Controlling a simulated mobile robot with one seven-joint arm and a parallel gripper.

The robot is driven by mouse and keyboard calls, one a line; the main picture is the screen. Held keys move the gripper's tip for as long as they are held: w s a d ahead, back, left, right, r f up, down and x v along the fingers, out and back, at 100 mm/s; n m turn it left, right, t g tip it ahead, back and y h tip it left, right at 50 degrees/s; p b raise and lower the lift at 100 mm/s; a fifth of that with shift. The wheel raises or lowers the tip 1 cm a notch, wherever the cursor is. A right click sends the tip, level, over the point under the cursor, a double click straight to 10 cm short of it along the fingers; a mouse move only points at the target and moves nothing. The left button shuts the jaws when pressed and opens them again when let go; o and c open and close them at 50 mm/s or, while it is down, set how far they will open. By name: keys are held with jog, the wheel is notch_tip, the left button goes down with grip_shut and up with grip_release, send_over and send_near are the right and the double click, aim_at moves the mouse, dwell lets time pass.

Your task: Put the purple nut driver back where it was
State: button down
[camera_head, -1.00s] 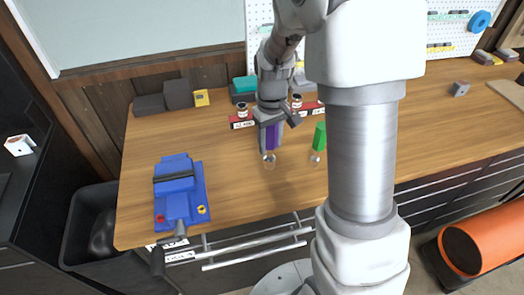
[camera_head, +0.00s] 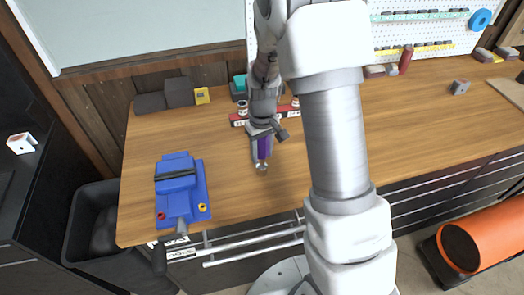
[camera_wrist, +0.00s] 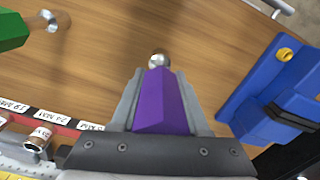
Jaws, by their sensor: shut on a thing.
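The purple nut driver (camera_head: 262,148) is in my gripper (camera_head: 261,146), with its silver socket end pointing down over the wooden bench. In the wrist view the purple handle (camera_wrist: 162,104) lies between both fingers (camera_wrist: 160,108), and the round metal tip shows past them. I cannot tell whether the tip touches the bench. A green nut driver (camera_wrist: 14,30) stands to the left in the wrist view, its metal end near the bench; my arm hides it in the head view. A red rail with labelled sockets (camera_head: 240,119) lies behind my gripper, partly hidden.
A blue vise (camera_head: 178,187) sits at the bench's front left, and also shows at the right of the wrist view (camera_wrist: 275,95). Dark boxes (camera_head: 178,93) and a yellow device (camera_head: 202,96) stand at the back. The bench (camera_head: 225,175) between vise and gripper is clear.

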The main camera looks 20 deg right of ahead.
jog(key=shift+c, duration=2)
grip_release()
jog(key=shift+r, duration=0.1)
notch_tip(320, 180, up, 12)
jog(key=shift+s+r, duration=0.1)
jog(key=shift+r, duration=0.05)
jog(key=s+r+m+t, duration=0.1)
jog(key=s+r+t, duration=0.1)
jog(key=s+r, duration=0.4)
jog(key=s+r+m+t, duration=0.2)
jog(key=s+r, duration=0.4)
jog(key=s, duration=0.8)
jog(key=shift+r+t, duration=0.3)
jog(key=shift+t, duration=0.5)
jog(key=shift+s, duration=0.1)
jog(key=shift+f+b, duration=0.75)
jog(key=shift+b, duration=0.1)
